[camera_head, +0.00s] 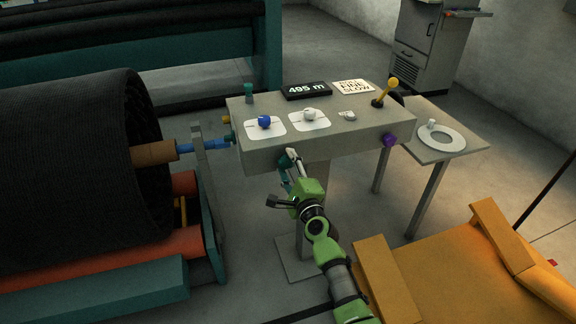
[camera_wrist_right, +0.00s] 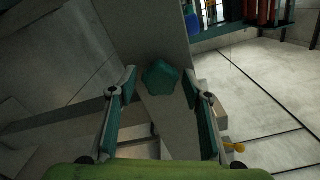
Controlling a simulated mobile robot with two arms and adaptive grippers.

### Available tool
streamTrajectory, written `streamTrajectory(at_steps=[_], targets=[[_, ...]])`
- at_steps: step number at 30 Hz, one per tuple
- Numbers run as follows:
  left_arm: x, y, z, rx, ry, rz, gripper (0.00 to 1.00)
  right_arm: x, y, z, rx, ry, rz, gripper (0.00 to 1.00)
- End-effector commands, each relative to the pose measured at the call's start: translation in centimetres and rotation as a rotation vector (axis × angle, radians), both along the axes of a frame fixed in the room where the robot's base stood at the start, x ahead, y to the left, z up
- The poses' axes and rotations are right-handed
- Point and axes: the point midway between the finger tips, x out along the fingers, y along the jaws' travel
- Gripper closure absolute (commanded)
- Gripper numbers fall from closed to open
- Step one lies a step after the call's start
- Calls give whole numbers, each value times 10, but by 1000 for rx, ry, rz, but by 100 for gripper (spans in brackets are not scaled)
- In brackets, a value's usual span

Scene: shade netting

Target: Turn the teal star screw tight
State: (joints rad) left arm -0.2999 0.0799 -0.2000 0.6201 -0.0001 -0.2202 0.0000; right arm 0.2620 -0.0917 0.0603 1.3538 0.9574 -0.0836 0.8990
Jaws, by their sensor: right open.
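The teal star screw (camera_wrist_right: 161,77) shows in the right wrist view, its lobed head facing the camera against a grey panel. It lies between the two fingers of my right gripper (camera_head: 288,174), with a visible gap on each side. The fingers are spread, with teal pads on their inner sides, and hold nothing. In the head view this gripper is at the front face of the grey console (camera_head: 262,160), below its top edge. There the screw is largely hidden or too small to tell from the teal pads. My left gripper is not in view.
The console top carries a blue ball knob (camera_head: 264,122), a white ball knob (camera_head: 310,114), a display (camera_head: 306,90) and a yellow-tipped lever (camera_head: 391,84). A purple knob (camera_head: 389,140) sits on its right front. A large black roll (camera_head: 70,170) is left; an orange chair (camera_head: 450,270) is right.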

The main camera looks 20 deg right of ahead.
Motion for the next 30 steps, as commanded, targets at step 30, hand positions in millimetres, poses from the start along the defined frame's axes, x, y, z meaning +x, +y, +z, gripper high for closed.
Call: streamTrajectory(at_steps=[30], targets=[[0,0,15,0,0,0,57,-50,-2,0,-2,-1,0,55]])
